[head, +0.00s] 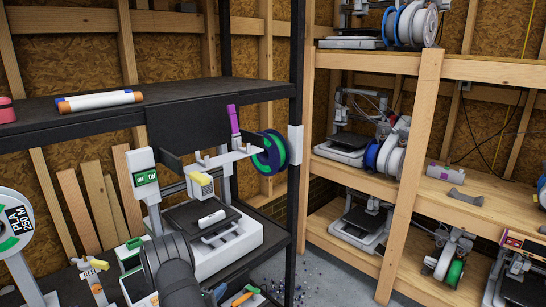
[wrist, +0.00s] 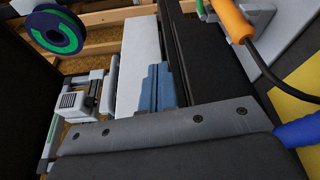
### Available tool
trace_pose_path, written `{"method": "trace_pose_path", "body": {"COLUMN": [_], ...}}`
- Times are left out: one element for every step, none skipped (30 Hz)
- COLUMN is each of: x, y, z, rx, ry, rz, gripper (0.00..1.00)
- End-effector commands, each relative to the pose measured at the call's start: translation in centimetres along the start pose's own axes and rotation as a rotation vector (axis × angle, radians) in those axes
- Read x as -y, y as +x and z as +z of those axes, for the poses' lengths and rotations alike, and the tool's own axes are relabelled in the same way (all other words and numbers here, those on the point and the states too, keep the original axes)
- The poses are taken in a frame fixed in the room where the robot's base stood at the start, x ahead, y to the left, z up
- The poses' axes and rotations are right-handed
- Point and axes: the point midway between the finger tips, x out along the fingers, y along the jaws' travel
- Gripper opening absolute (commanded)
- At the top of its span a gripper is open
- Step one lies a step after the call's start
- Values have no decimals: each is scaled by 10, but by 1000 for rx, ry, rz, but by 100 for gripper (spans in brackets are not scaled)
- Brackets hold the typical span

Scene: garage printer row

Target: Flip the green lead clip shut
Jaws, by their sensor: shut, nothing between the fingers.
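I cannot make out the green lead clip for certain. In the head view a small green piece (head: 132,243) shows at the left front of the white printer (head: 233,252), partly behind my dark arm; I cannot tell whether it is the clip, or open or shut. My gripper's blue fingers (wrist: 160,78) are together and empty in the wrist view, pointing at a pale upright panel. No green clip shows between or touching them. My arm comes up from the bottom of the head view.
A green and blue spool (head: 270,152) hangs at the printer's right; it also shows in the wrist view (wrist: 56,32). A green OFF/ON switch label (head: 147,178) is on the left post. An orange-handled tool (wrist: 232,20) with a black cable is at the right of the wrist view.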

Motion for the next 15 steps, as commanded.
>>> {"method": "trace_pose_path", "body": {"x": [0,0,0,0,0,0,0,0,0,-1,-1,-2,-4,-5,-8], "y": [0,0,0,0,0,0,0,0,0,0,1,1,1,1,1], "z": [0,0,0,0,0,0,0,0,0,0,1,2,3,4,7], "rx": [0,0,0,0,0,0,0,0,2,4,9,18,28,42,62], "ry": [0,0,0,0,0,0,0,0,5,14,29,62,98,141,212], "rz": [0,0,0,0,0,0,0,0,0,-1,-3,-6,-9,-13,-18], "gripper": [0,0,0,0,0,0,0,0,0,0,0,0,0,0,0]}}
